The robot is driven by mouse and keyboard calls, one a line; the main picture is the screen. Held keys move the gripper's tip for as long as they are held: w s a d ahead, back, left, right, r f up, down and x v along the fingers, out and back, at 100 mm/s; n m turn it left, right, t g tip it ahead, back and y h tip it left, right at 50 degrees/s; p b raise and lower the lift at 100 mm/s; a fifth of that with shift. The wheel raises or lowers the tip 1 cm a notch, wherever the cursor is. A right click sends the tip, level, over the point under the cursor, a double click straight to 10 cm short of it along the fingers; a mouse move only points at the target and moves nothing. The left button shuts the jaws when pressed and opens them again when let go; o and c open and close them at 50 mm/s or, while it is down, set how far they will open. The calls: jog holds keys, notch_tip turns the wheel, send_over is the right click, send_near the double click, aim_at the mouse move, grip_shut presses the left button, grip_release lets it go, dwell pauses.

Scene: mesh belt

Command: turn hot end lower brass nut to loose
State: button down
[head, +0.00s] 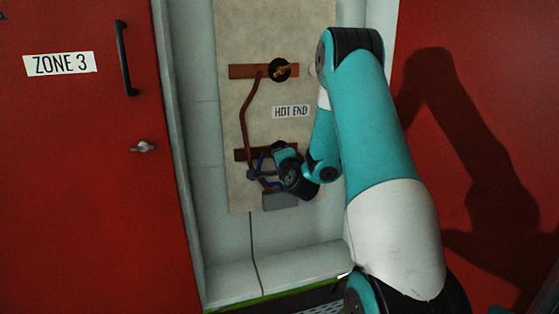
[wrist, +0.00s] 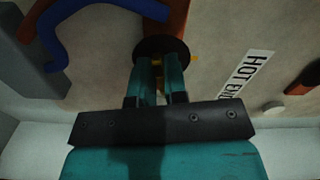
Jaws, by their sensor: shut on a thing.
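The lower brass nut sits at the black disc (wrist: 165,45) in the wrist view. In the head view my gripper (head: 279,151) is at the lower fitting on the beige board (head: 235,100) and covers the nut. The "HOT END" label (head: 291,112) is just above it. The nut's turn angle cannot be told.
An upper brass nut (head: 284,70) sits on its own black disc above. A copper pipe (head: 247,115) runs down the board's left side. A blue curved tube (wrist: 62,35) and a grey box (head: 280,201) lie close to my gripper. A red door (head: 80,180) stands left.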

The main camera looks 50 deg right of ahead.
jog(key=shift+w+d+f+n+b, duration=0.1)
jog(key=shift+n+b, duration=0.3)
jog(key=shift+n, duration=0.4)
jog(key=shift+w+n+b, duration=0.1)
jog(key=shift+n+b, duration=0.25)
jog(key=shift+n, duration=0.45)
